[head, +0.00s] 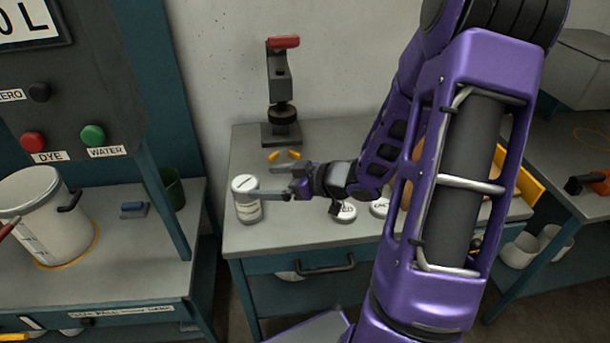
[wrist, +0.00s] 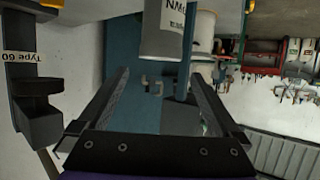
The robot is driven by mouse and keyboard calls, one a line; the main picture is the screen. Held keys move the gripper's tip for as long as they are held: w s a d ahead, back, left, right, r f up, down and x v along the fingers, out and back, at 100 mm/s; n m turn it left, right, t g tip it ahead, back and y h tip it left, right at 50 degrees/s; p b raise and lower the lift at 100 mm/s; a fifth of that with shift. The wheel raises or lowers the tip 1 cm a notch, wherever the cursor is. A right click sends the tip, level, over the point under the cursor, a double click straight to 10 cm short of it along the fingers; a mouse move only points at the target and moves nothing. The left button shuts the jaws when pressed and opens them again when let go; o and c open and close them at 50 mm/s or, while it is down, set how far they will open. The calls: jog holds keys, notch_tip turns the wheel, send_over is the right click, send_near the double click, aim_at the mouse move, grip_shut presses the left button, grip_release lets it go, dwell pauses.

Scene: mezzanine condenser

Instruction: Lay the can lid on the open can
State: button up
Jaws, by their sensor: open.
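A small grey-white can (head: 248,211) stands upright near the left front of the middle bench. Its top is covered by a white disc with a dark mark, which looks like the can lid (head: 244,184) lying flat on it. My gripper (head: 266,181) is open and empty, its fingers pointing left at the can. The nearer finger overlaps the can's upper side in the head view; I cannot tell whether it touches. In the wrist view the labelled can (wrist: 162,38) shows ahead of the spread fingers (wrist: 160,85), its top out of view.
Two white labelled discs (head: 343,211) (head: 380,207) are on the bench under my arm. A press with a red handle (head: 282,88) stands at the back, with yellow pieces (head: 285,155) before it. A white pot (head: 38,205) stands on the left counter.

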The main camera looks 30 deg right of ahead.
jog(key=p+v, duration=0.2)
jog(key=v, duration=0.9)
jog(key=shift+r, duration=0.1)
